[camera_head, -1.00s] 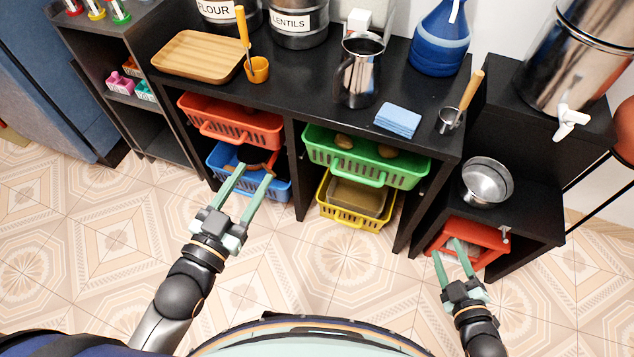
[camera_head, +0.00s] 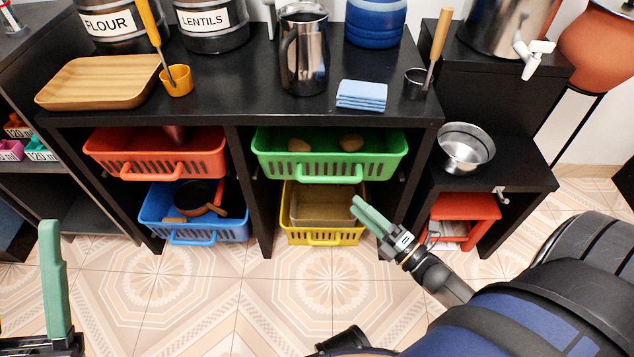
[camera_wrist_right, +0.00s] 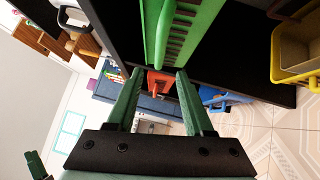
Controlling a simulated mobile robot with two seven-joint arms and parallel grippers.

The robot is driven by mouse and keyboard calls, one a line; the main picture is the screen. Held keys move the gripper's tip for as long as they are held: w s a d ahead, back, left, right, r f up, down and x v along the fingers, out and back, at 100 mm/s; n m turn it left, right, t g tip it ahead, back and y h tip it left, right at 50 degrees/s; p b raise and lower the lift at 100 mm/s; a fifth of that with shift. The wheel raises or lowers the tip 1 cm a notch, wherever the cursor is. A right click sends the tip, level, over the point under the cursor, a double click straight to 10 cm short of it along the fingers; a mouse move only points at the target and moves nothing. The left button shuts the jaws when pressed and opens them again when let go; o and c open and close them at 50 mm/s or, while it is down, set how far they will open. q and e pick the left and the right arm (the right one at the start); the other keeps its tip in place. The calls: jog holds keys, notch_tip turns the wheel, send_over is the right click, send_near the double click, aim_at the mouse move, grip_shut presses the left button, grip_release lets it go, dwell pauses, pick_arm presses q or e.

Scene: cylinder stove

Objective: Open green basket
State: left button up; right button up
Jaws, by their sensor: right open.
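The green basket (camera_head: 330,166) sits in the upper slot of the counter's middle bay, with its front and handle at the opening. Brown, potato-like items show inside it. My right gripper (camera_head: 358,206) is open and empty, below and a little right of the basket's front, apart from it in the head view. In the right wrist view, its two fingers (camera_wrist_right: 155,72) are spread, with the green basket (camera_wrist_right: 185,30) just beyond the tips. My left gripper (camera_head: 52,255) is at the far left of the head view; only one finger shows clearly, so its opening is unclear.
A yellow basket (camera_head: 322,237) is directly below the green one. Red (camera_head: 155,160) and blue (camera_head: 205,232) baskets fill the bay to the left. A metal bowl (camera_head: 466,146) stands on the right-hand shelf. The tiled floor in front is clear.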

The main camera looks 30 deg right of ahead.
aim_at(327, 177)
jog(key=b+x, duration=0.2)
jog(key=x, duration=0.9)
jog(key=shift+c, duration=0.3)
grip_shut()
dwell(0.8)
